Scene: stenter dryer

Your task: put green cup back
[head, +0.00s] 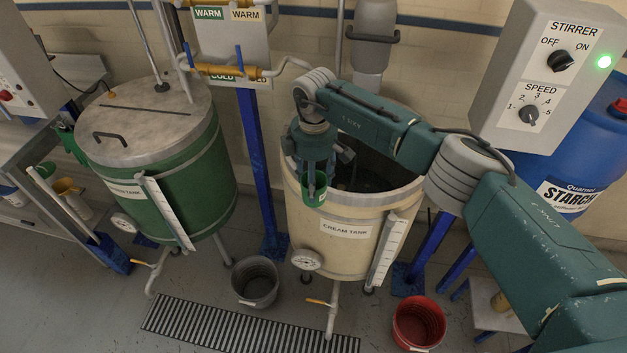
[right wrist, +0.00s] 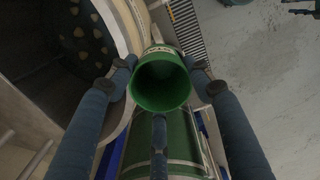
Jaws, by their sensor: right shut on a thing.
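The green cup (head: 314,189) is in my right gripper (head: 317,172), at the front rim of the cream tank (head: 300,205). In the head view the cup looks about upright, in front of the label side of the tank wall. In the right wrist view I look into the open mouth of the green cup (right wrist: 161,82), which looks empty. The fingers of my right gripper (right wrist: 160,76) close around it from both sides, with a third finger below. Whether the cup touches the tank rim I cannot tell. My left gripper is not in view.
The lidded green tank (head: 165,150) stands to the left. A grey bucket (head: 255,283) and a red bucket (head: 418,322) stand on the floor. The stirrer control box (head: 545,75) and blue starch drum (head: 570,165) are at right.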

